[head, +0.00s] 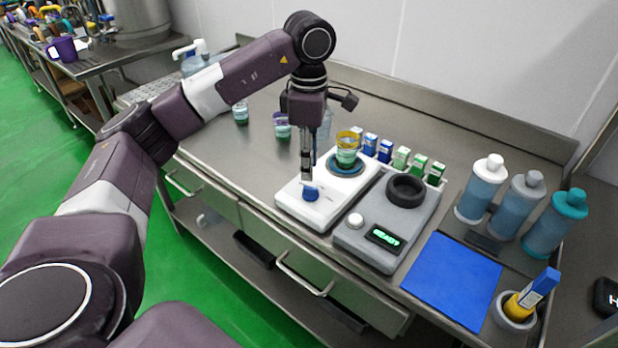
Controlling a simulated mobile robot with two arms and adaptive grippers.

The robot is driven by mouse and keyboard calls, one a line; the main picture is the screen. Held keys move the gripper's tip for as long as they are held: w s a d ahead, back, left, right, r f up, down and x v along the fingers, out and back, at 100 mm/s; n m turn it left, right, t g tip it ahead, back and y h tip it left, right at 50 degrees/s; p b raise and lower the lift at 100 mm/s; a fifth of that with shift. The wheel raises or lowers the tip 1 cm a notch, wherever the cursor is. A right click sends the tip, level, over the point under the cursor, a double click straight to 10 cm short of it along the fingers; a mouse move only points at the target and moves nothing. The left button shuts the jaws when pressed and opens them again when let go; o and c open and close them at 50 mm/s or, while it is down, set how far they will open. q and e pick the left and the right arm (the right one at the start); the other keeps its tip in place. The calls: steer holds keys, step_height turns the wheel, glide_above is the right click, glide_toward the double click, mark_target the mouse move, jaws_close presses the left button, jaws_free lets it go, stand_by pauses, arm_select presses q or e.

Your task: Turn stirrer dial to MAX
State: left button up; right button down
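The white stirrer (290,203) stands on the steel bench, with its blue dial (311,194) at the front. A cup of green liquid with a yellow rim (347,149) stands on the stirrer's round plate. My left gripper (307,180) points straight down at the dial, its tips at or just above the dial's top. The fingers look narrow and close together from this side, and I cannot tell whether they grip the dial. The dial's pointer and markings are too small to read. My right gripper is not in view.
A grey device (385,215) with a black ring, a pale knob and a lit display stands right beside the stirrer. Several small boxes (402,158) line up behind. A blue mat (452,279) and bottles (482,188) are at the right. Cups (282,127) stand behind my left gripper.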

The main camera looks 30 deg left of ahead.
mark_target(309, 187)
arm_select(q)
step_height(309, 187, up, 6)
steer(key=shift+f, duration=0.1)
steer(key=shift+s, duration=0.1)
stand_by(0.7)
